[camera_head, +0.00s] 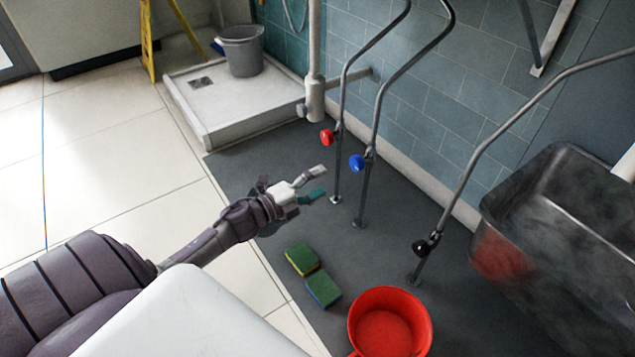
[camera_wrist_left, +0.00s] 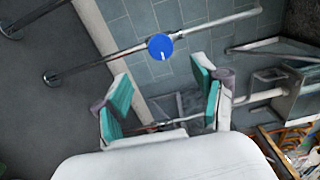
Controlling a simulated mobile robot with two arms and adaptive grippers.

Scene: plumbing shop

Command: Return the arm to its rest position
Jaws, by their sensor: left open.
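My left gripper (camera_head: 312,184) is open and empty in the head view, reaching in from the left. It is in front of the pipes with the red valve knob (camera_head: 326,136) and the blue valve knob (camera_head: 356,162), apart from both in the picture. In the left wrist view, the two teal-padded fingers of my left gripper (camera_wrist_left: 165,105) stand wide apart with nothing between them. The blue valve knob (camera_wrist_left: 160,46) shows beyond the fingertips in that view. My right gripper is not in view.
A pipe with a black knob (camera_head: 421,248) stands at right, near a dark metal sink (camera_head: 570,215). A grey bucket (camera_head: 241,50) stands in the white shower tray (camera_head: 225,118).

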